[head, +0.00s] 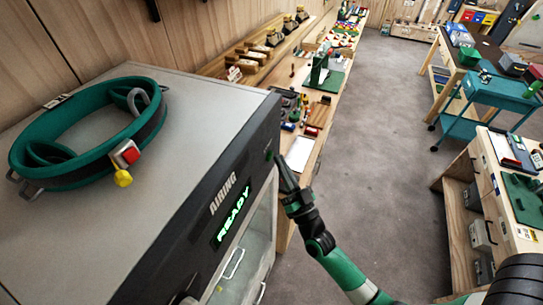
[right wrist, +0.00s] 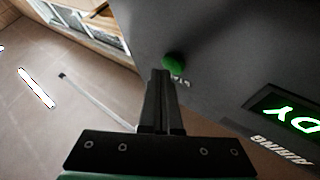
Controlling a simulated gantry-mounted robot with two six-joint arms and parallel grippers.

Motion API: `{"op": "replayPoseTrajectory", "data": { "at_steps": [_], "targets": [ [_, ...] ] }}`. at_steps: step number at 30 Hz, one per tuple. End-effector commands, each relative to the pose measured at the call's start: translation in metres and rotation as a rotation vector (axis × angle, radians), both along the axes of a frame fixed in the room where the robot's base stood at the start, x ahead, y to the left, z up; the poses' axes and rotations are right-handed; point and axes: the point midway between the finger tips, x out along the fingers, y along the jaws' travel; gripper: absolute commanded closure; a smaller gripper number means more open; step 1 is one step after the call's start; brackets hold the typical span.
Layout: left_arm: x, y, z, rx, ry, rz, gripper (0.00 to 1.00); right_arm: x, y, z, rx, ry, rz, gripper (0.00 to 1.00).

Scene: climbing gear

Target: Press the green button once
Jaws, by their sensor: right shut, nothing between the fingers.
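The green button (right wrist: 174,61) is a small round knob on the dark front panel of the airing cabinet. In the head view the button (head: 269,155) shows near the panel's far end. My right gripper (right wrist: 161,75) is shut and empty, with its fingertips right at the button's lower edge in the wrist view. I cannot tell whether the tips touch it. In the head view the right gripper (head: 282,162) points at the panel beside the button. The display (head: 233,215) on the panel reads READY in green. My left gripper is not in view.
A green harness (head: 85,140) with a red and yellow buckle lies on the cabinet's grey top (head: 195,100). A workbench with gear runs along the wall behind. A teal cart (head: 490,92) and another bench stand at the right. The floor (head: 385,150) between is clear.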

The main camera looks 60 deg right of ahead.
Motion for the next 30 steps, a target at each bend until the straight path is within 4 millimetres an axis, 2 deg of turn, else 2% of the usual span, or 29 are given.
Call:
{"op": "replayPoseTrajectory", "data": {
  "at_steps": [30],
  "targets": [
    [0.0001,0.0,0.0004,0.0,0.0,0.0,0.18,0.008,0.0007,0.0002,0.0,-0.001,0.0,1.0]
  ]
}}
